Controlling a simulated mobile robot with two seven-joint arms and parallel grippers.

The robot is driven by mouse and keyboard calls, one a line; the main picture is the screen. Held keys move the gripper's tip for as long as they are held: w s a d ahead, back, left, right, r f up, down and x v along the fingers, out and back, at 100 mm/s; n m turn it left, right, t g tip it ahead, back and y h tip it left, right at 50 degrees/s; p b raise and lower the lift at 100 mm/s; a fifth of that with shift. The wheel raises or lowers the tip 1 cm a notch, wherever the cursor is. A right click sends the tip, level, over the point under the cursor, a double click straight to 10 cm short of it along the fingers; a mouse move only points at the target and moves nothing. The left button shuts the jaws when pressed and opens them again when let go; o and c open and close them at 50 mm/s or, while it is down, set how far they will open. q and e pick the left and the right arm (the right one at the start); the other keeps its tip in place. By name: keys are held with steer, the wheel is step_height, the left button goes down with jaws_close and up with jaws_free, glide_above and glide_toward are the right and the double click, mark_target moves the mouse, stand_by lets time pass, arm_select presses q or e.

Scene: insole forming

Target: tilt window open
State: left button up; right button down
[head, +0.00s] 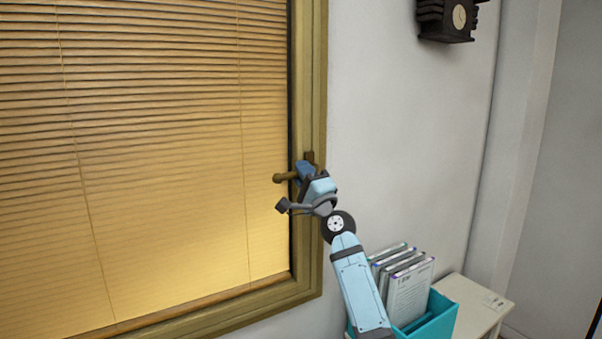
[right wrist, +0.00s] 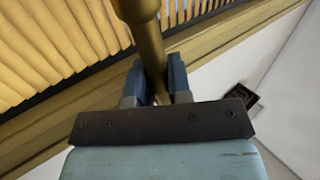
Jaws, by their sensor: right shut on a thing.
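The window (head: 306,239) has a wooden frame with closed tan blinds behind it. Its brass-coloured handle (head: 281,178) sits on the right side of the frame and points left, about level. My right gripper (head: 303,170) is at the handle, with its blue fingers on either side of it. In the right wrist view the handle (right wrist: 146,35) runs down between the two fingers (right wrist: 158,82), which are shut on it. No gap between window sash and outer frame can be made out. My left gripper is not in view.
A teal box (head: 437,315) with several upright folders (head: 408,285) stands below right, close to my right forearm. A pale small table (head: 470,300) is beside it. A dark clock (head: 447,20) hangs high on the wall.

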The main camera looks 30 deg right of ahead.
steer(key=shift+s+f+b, duration=0.1)
steer(key=shift+f+b, duration=0.1)
steer(key=shift+b, duration=0.15)
steer(key=s+f+t+b, duration=0.1)
steer(key=s+b, duration=0.5)
steer(key=shift+d+t, duration=0.3)
steer(key=shift+t, duration=0.1)
steer(key=c, duration=1.1)
jaws_free()
steer(key=shift+f, duration=0.1)
